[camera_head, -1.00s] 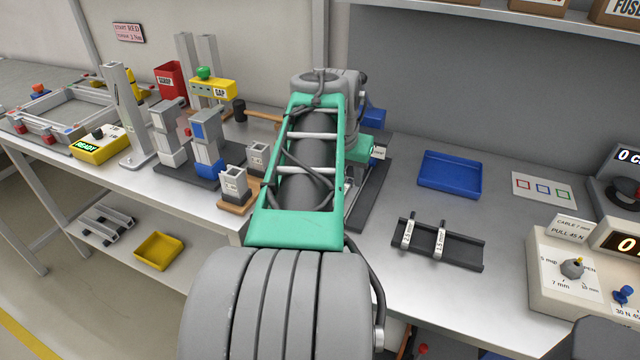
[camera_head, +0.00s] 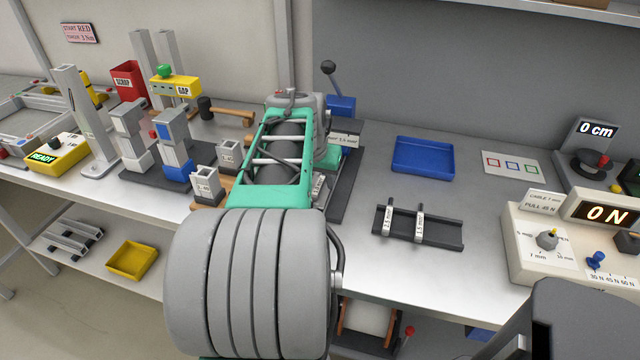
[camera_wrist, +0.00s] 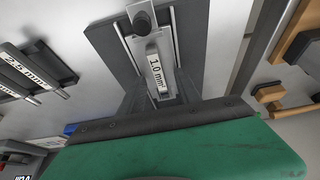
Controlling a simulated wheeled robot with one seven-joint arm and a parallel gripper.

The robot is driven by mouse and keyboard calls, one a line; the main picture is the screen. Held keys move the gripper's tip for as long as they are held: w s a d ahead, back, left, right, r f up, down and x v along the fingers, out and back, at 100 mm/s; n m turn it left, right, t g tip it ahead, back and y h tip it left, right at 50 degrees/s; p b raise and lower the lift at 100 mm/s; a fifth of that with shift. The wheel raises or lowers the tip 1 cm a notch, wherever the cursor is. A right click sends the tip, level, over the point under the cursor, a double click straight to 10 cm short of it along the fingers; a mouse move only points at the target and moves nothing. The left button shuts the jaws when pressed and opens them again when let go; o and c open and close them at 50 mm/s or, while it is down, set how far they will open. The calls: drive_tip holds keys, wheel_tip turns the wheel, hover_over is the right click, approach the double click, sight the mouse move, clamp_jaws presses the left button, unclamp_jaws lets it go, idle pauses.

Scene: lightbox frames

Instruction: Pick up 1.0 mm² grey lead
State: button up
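The 1.0 mm lead shows in the wrist view as a pale tag marked "1.0 mm" (camera_wrist: 155,73), lying along a light metal strip on a dark grey base. A dark round knob (camera_wrist: 141,20) sits beyond it. My gripper (camera_wrist: 161,90) reaches in from the green and dark body at the bottom, its dark fingers apart on either side of the tag. It looks open; I cannot tell whether the fingers touch the lead. In the head view my arm hides the gripper and most of the lead's place.
A dark rack (camera_head: 440,235) holds two tagged leads, right of my arm. A blue tray (camera_head: 423,157) and a card with coloured squares (camera_head: 511,163) lie behind. A pull tester (camera_head: 560,240) stands at right. Crimping stands (camera_head: 172,145) and small holders (camera_head: 206,187) stand left.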

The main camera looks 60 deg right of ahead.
clamp_jaws()
idle(0.6)
